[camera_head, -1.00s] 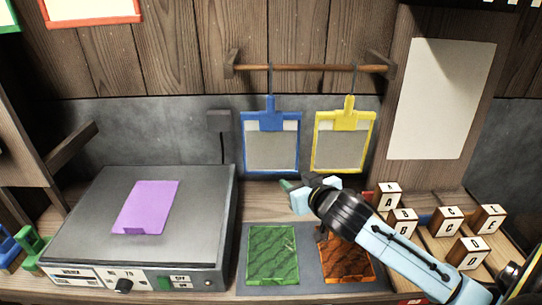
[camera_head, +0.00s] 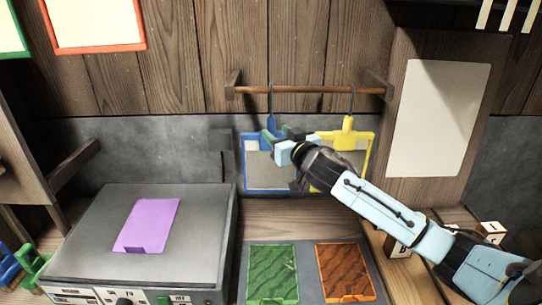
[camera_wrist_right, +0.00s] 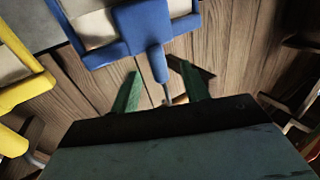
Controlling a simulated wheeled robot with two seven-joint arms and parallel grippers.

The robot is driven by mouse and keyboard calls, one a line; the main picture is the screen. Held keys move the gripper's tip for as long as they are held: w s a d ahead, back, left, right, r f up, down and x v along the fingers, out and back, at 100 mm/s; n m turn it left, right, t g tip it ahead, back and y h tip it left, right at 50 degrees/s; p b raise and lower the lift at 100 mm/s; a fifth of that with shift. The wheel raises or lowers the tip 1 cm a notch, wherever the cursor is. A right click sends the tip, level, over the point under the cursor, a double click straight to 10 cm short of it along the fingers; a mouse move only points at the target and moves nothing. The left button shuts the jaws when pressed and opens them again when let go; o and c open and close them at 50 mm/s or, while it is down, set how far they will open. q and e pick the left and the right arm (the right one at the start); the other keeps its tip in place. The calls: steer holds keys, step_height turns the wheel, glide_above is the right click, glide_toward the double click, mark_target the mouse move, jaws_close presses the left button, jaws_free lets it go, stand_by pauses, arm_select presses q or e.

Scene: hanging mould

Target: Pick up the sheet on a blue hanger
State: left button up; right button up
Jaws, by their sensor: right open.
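The blue hanger (camera_head: 244,168) hangs from the wooden rod by a hook, with a grey sheet (camera_head: 266,176) in its frame. My right gripper (camera_head: 275,136) is in front of its upper part and hides some of the blue clip. In the right wrist view, the open green fingers (camera_wrist_right: 160,78) stand on either side of the narrow stem of the blue hanger (camera_wrist_right: 143,22). I cannot tell whether either finger touches it. My left gripper is not in view.
A yellow hanger (camera_head: 348,126) hangs just right on the same rod (camera_head: 315,90), partly behind my right arm. Below lie a green mould sheet (camera_head: 272,275) and an orange one (camera_head: 344,272). A grey heater box (camera_head: 200,225) carries a purple sheet (camera_head: 148,226).

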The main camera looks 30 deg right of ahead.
mark_target(273, 128)
steer(key=w, duration=0.2)
steer(key=w+p, duration=0.1)
steer(key=shift+w+d+r, duration=0.1)
steer(key=shift+w+d, duration=0.2)
steer(key=shift+w, duration=0.8)
jaws_close()
